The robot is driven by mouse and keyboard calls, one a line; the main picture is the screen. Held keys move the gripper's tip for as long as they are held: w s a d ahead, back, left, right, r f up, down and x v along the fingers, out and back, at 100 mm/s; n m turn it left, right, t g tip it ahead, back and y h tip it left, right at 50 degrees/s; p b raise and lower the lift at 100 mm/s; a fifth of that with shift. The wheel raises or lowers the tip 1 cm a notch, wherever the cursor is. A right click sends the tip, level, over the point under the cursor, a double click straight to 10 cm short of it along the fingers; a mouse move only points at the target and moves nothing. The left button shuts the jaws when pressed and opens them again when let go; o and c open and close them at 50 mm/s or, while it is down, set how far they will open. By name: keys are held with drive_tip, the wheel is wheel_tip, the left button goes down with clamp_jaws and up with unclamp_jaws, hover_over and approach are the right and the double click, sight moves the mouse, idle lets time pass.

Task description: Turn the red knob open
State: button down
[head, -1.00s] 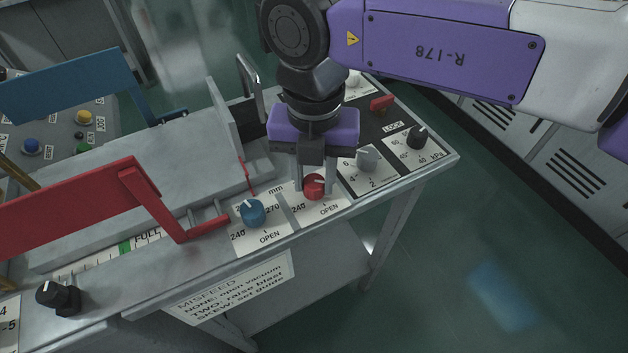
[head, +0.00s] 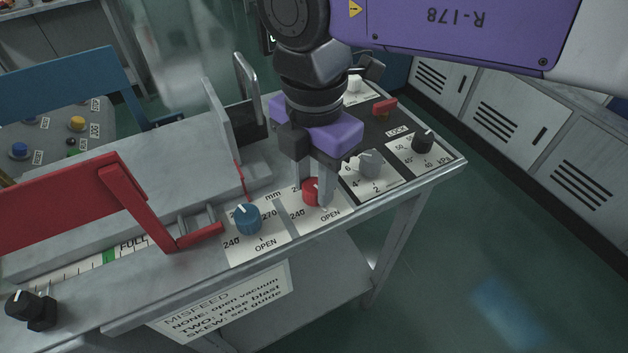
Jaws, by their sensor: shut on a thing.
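The red knob (head: 310,190) stands on a white dial plate marked 240 and OPEN, near the front edge of the machine's panel. My gripper (head: 317,190) points down over it, with its fingers on either side of the knob, shut on it. The fingers hide part of the knob and part of the dial's numbers. The gripper body is turned at an angle to the panel edge. The knob's white pointer mark is partly covered, so its exact setting is hard to read.
A blue knob (head: 248,219) stands close at left on its own OPEN dial. A grey knob (head: 370,163) and a black knob (head: 423,141) are at right. A red switch (head: 385,107) lies behind. A red guide arm (head: 140,200) reaches in from the left.

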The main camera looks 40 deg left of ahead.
sight(314, 185)
drive_tip(key=shift+w+r, duration=0.1)
drive_tip(key=shift+r, duration=0.05)
drive_tip(key=c, duration=1)
unclamp_jaws()
wheel_tip(314, 185, up, 8)
drive_tip(key=shift+f, duration=0.15)
